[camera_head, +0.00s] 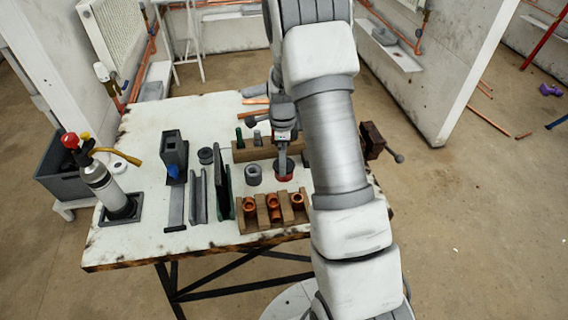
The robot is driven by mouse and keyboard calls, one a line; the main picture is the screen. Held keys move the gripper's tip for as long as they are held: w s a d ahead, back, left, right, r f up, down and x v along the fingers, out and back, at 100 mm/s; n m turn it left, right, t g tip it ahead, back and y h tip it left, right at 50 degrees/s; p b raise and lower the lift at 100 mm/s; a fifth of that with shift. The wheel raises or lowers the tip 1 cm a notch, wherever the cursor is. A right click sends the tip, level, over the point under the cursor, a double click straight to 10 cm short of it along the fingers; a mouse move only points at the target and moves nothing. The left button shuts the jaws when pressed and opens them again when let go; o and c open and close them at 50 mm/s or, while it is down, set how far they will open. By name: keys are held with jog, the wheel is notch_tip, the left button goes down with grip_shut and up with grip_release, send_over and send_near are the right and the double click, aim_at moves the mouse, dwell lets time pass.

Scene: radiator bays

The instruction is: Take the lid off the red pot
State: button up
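The red pot (284,177) is a small round pot standing on the white worktable (140,200), right of a grey ring-shaped piece. My gripper (282,160) points down directly over the pot, with its finger end at or just above the pot's top. The fingers show as one narrow grey shape, so I cannot tell whether they are open or shut. The pot's top is partly hidden by the gripper, and I cannot make out the lid or whether the gripper touches it.
A wooden rack with copper fittings (271,211) stands in front of the pot, and a wooden block with upright pieces (254,151) behind it. A dark green plate (221,180) stands to the left. A gas torch (103,184) is at far left, a vise (373,140) at right.

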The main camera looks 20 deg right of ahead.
jog(key=shift+f, duration=0.6)
jog(key=c, duration=1.1)
jog(key=shift+r, duration=0.1)
